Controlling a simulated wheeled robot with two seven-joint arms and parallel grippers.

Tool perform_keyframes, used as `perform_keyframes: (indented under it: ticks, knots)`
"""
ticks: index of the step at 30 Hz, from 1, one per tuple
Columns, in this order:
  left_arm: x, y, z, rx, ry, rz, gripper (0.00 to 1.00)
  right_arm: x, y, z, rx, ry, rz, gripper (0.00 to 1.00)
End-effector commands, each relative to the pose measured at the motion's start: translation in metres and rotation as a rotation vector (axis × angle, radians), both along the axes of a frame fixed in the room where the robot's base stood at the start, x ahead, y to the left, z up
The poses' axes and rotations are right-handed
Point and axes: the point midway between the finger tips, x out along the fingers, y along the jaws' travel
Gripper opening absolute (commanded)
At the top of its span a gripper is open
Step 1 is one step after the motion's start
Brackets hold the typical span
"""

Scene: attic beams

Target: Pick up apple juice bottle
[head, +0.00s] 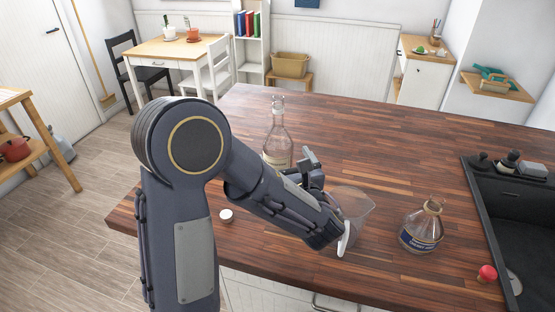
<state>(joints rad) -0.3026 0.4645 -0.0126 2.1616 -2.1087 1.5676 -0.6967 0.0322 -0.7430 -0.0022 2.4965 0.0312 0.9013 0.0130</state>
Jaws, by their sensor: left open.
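A tall clear glass bottle (278,134) with a pale label stands upright on the wooden counter (360,140), behind my left arm, which hides its lower part. A shorter clear bottle (422,226) with a dark blue label stands upright to the right. Both bottles look uncapped. The label print is too small for me to tell surely which is apple juice. My left gripper (332,203) is open, between the two bottles. A clear pitcher (357,205) stands right by its fingers and is partly hidden; I cannot tell whether they touch. My right gripper is out of view.
A white cap (226,215) lies at the counter's front left and a red cap (487,272) at the front right. A black sink (520,205) with small items on its rim bounds the right side. The back of the counter is clear.

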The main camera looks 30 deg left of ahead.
Motion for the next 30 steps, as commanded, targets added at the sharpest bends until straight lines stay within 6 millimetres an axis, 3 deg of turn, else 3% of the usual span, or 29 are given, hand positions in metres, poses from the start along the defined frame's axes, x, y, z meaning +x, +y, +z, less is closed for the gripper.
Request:
perform_keyframes:
  ticks: [10, 20, 30]
  knots:
    - [0.028, 0.035, 0.004, -0.003, 0.000, 0.004, 0.95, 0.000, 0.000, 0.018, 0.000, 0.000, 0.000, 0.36]
    - [0.033, 0.039, 0.002, -0.003, -0.001, 0.001, 0.94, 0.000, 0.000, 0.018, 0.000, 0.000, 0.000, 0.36]
    - [0.032, 0.039, 0.003, -0.003, -0.001, 0.001, 0.49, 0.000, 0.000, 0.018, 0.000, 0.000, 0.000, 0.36]
